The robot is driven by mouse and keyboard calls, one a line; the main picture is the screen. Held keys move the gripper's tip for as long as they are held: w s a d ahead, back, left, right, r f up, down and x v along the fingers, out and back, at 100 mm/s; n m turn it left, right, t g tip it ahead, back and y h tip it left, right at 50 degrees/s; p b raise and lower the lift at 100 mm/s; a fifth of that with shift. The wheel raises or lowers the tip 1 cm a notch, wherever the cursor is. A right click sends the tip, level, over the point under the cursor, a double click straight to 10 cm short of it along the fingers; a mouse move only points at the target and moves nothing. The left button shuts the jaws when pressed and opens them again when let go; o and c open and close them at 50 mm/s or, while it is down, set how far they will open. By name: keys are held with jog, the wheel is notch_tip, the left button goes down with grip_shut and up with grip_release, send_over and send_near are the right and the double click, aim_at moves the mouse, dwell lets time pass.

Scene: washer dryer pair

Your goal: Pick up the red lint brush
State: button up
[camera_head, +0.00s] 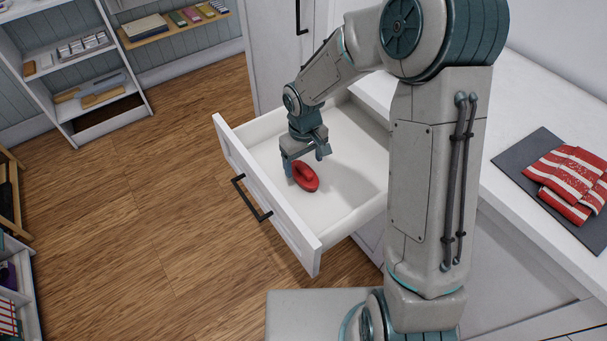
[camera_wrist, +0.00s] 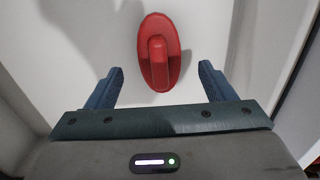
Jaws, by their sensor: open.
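The red lint brush (camera_head: 306,178) is oval with a raised handle and lies on the floor of the open white drawer (camera_head: 240,150). In the wrist view the brush (camera_wrist: 158,50) lies with its handle up, just beyond and between the fingertips. My gripper (camera_head: 306,162) is inside the drawer, open, above the brush. Its two blue fingers (camera_wrist: 160,72) are apart with nothing between them. In the head view one finger overlaps the brush's left edge; I cannot tell if they touch.
The drawer's walls surround my gripper, and its front has a black handle (camera_head: 251,198). A white counter to the right holds a grey mat (camera_head: 510,164) with a folded red striped cloth (camera_head: 572,180). Shelves (camera_head: 75,60) stand at the back left. The wooden floor is clear.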

aim_at(304, 167)
notch_tip(304, 167, down, 5)
jog(key=shift+r, duration=0.1)
jog(key=c, duration=1.1)
jog(key=shift+r, duration=0.1)
jog(key=shift+r, duration=0.45)
jog(key=r, duration=0.2)
jog(key=d+r, duration=0.1)
jog(key=shift+r, duration=0.4)
jog(key=d+r, duration=0.2)
jog(key=d, duration=0.1)
jog(key=s+d+r, duration=0.1)
jog(key=d+r, duration=0.1)
jog(key=d, duration=0.2)
jog(key=d+r, duration=0.2)
jog(key=d, duration=0.1)
jog(key=shift+s+d+r+p, duration=0.1)
jog(key=shift+s+d+p, duration=0.15)
jog(key=shift+d+p, duration=0.1)
